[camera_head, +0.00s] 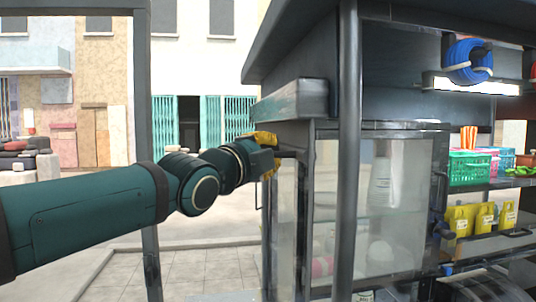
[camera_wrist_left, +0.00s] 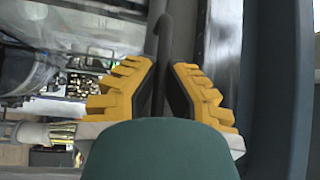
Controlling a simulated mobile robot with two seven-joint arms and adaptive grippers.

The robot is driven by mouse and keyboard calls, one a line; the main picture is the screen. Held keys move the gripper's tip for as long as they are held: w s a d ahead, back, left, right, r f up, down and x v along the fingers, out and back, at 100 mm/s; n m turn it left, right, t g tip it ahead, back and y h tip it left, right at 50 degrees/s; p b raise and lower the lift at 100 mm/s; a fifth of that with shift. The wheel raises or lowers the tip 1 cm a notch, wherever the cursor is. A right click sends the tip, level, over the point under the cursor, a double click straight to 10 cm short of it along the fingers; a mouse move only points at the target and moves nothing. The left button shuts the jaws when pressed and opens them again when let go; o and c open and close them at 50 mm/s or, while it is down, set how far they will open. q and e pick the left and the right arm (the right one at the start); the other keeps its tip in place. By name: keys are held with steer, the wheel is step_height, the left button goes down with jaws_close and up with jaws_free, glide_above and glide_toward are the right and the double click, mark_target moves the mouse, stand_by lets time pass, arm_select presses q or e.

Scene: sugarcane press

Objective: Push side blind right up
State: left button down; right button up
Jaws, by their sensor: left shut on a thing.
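My left gripper (camera_head: 267,152) reaches in from the left at the near corner of the stall. Its yellow fingers are shut on a thin dark handle (camera_head: 286,154). In the left wrist view my left gripper (camera_wrist_left: 163,92) has this dark bar (camera_wrist_left: 163,45) running between its fingers. A weathered grey panel (camera_head: 290,101), possibly the side blind, sticks out under the stall roof just above the gripper. I cannot tell for certain which part is the right side blind. My right gripper is not in view.
A dark post (camera_head: 348,190) stands in front of the glass cabinet (camera_head: 400,180). Another post (camera_head: 144,120) stands left of centre, behind my arm. Shelves at right hold a green basket (camera_head: 469,168) and yellow pouches (camera_head: 459,220). The pavement (camera_head: 200,268) below the arm is clear.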

arm_select(q)
steer(key=c, duration=1)
jaws_free()
steer(key=shift+w, duration=0.1)
steer(key=v, duration=1.2)
